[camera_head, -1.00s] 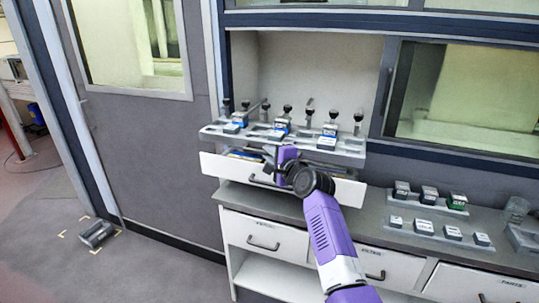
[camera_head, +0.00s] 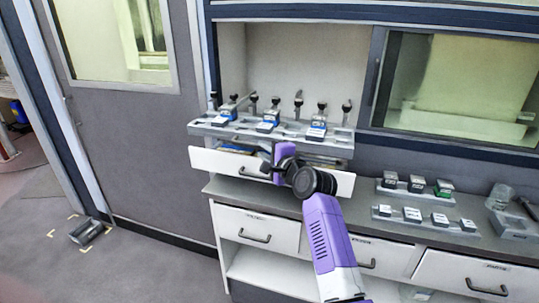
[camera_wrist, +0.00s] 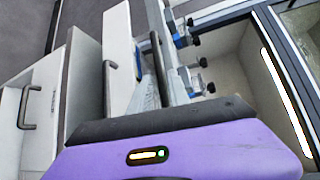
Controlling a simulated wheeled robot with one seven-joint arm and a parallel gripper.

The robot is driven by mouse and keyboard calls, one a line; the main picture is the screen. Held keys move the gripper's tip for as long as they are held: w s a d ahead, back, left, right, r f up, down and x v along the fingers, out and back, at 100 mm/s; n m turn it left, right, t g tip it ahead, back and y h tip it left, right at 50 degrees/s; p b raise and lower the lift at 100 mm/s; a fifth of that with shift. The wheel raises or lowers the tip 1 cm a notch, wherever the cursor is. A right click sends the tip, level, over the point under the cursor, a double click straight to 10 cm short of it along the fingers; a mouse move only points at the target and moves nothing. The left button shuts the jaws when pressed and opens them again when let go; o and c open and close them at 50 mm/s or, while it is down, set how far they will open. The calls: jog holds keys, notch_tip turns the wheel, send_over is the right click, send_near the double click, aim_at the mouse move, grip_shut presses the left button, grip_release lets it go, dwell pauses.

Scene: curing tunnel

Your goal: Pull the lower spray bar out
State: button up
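My gripper (camera_head: 280,160) is in front of the right half of a white drawer (camera_head: 218,163) below the fixture shelf. Its purple body fills the bottom of the wrist view; its fingertips do not show clearly, so I cannot tell open from shut. Above the drawer, a grey shelf (camera_head: 205,130) carries several black-knobbed posts and blue-and-white labelled blocks. Behind it is a pale recess (camera_head: 290,60). I cannot make out which part is the lower spray bar. The drawer is partly open with items inside; its black handle (camera_wrist: 109,95) shows in the wrist view, left of my gripper.
A grey counter (camera_head: 370,225) runs below, with closed white drawers (camera_head: 235,228). A grey object (camera_head: 86,232) lies on the floor at left. A window (camera_head: 460,85) is at upper right.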

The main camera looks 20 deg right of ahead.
jog(key=shift+v, duration=1.75)
jog(key=s+d+r+n+t+h, duration=0.3)
jog(key=s+r+n, duration=0.1)
jog(key=s+n, duration=0.1)
jog(key=s+f+n, duration=0.4)
jog(key=s+f, duration=0.2)
jog(key=s, duration=0.6)
jog(key=s+f+n, duration=0.4)
jog(key=s+f, duration=0.2)
jog(key=s, duration=0.7)
jog(key=s+a+f+n+g, duration=0.2)
jog(key=s, duration=1.4)
jog(key=s+a+f+n+g, duration=0.2)
jog(key=s+a+f, duration=0.1)
jog(key=s, duration=1.3)
jog(key=shift+s+n, duration=0.2)
jog(key=shift+n, duration=0.1)
